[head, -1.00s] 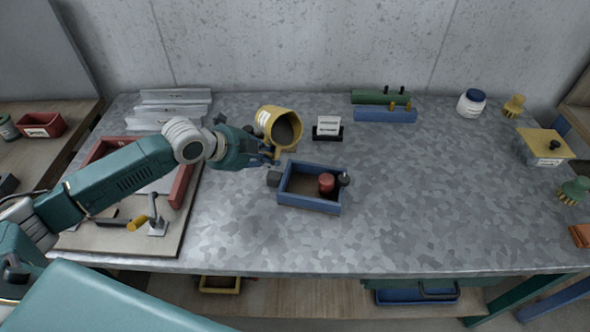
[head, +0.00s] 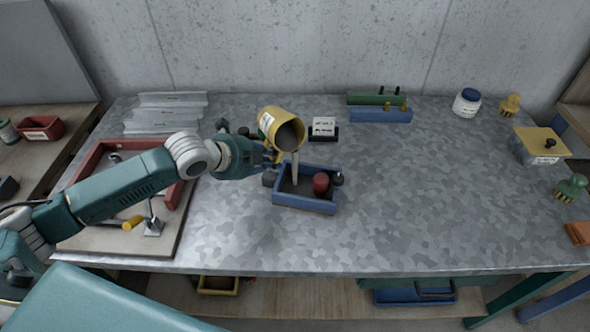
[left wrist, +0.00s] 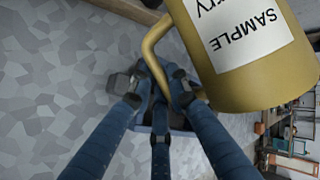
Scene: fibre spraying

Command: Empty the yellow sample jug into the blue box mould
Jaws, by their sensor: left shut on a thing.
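The yellow sample jug (head: 284,131) is tilted in the air above the left part of the blue box mould (head: 308,205). A grey stream (head: 295,168) runs from its mouth down into the mould. My left gripper (head: 272,154) is shut on the jug's handle. In the left wrist view the fingers (left wrist: 160,100) close around the handle, and the jug (left wrist: 250,60) shows its SAMPLE label. The mould is mostly hidden behind the fingers there. A dark red cylinder (head: 320,183) sits in the mould's right part. My right gripper is not in view.
A black stand with a white card (head: 323,127) is behind the mould. Green (head: 376,98) and blue (head: 381,115) bars lie at the back. A red frame (head: 97,158) on a board is at the left. The table's right half is mostly clear.

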